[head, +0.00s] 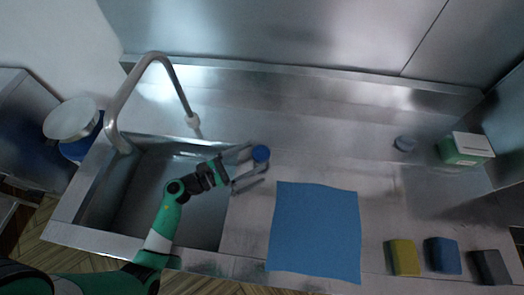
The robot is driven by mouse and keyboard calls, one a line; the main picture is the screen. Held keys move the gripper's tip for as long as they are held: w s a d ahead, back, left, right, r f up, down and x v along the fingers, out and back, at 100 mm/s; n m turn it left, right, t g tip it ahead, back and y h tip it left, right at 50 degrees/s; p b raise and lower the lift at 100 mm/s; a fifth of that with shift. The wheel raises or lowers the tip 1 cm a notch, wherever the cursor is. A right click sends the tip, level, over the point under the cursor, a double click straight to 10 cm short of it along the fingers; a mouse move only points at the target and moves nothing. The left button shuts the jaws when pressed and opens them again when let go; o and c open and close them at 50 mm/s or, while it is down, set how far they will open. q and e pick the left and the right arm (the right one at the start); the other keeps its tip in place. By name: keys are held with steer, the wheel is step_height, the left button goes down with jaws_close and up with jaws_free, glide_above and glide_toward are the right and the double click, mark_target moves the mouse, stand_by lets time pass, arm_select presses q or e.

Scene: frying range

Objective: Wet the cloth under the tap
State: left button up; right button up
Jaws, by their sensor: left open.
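The blue cloth (315,232) lies flat and spread out on the steel counter, right of the sink. The tap (155,62) arches over the sink (135,195) from its back left corner, and its spout end hangs above the sink's back edge. No water shows from it. A round blue knob (261,153) stands at the sink's right edge. My left gripper (256,167) reaches across the sink with its fingers spread at the knob; I cannot tell whether they touch it. My right gripper is out of view.
A yellow sponge (403,257), a blue sponge (442,255) and a dark grey block (490,267) lie along the front right. A green and white box (467,149) and a small grey round item (405,143) stand at the back right. The counter behind the cloth is clear.

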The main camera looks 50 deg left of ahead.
mark_target(261, 151)
arm_select(q)
steer(key=x, duration=0.4)
steer(key=shift+w, duration=0.2)
steer(key=c, duration=1.4)
steer(key=shift+d+n+y, duration=0.1)
steer(key=shift+n+y, duration=0.3)
steer(key=shift+y, duration=0.2)
steer(key=n+y, duration=0.2)
steer(key=y, duration=0.2)
steer(key=shift+n+t, duration=0.3)
steer(key=n+y, duration=0.3)
steer(key=y, duration=0.1)
steer(key=shift+r+g+y, duration=0.1)
steer(key=shift+g+y, duration=0.3)
steer(key=shift+n+g+y, duration=0.5)
steer(key=shift+n+y, duration=0.4)
steer(key=shift+y, duration=0.5)
